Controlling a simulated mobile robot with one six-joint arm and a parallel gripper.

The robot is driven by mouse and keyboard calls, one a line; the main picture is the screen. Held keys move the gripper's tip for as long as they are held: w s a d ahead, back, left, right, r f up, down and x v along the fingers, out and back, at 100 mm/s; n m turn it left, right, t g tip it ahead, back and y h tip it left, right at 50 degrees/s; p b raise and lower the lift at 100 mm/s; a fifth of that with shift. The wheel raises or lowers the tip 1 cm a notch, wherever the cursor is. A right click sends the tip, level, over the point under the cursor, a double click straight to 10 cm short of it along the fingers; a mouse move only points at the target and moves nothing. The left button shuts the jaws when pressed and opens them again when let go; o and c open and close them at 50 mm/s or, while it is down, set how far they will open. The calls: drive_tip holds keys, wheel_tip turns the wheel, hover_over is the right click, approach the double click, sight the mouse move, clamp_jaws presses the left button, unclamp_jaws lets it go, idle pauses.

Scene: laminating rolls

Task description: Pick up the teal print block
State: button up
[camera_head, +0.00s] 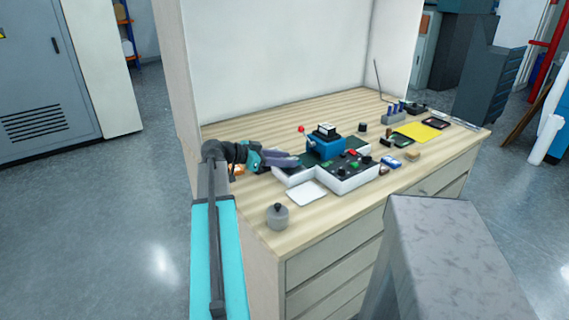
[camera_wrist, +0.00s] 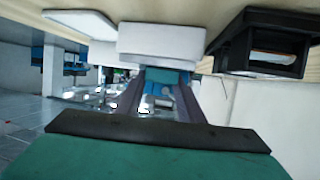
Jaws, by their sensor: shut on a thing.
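My gripper (camera_head: 290,161) reaches over the bench from the left, its dark fingers beside the left end of the white machine. In the wrist view the two dark fingers of my gripper (camera_wrist: 163,88) are shut on the teal print block (camera_wrist: 165,76), a small teal piece between the fingertips. The block lies close against a white box-shaped part in that view; whether it touches it cannot be told. In the head view I cannot make out the block, which seems hidden by the fingers.
The white machine (camera_head: 345,181) with a blue unit (camera_head: 326,148) stands right of my gripper. A white plate (camera_head: 306,193) and a grey lidded pot (camera_head: 277,216) are in front. A black frame (camera_wrist: 264,62) is close by in the wrist view. A yellow sheet (camera_head: 419,132) lies farther right.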

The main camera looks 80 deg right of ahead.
drive_tip(key=shift+r+b, duration=0.6)
drive_tip(key=shift+r, duration=3.9)
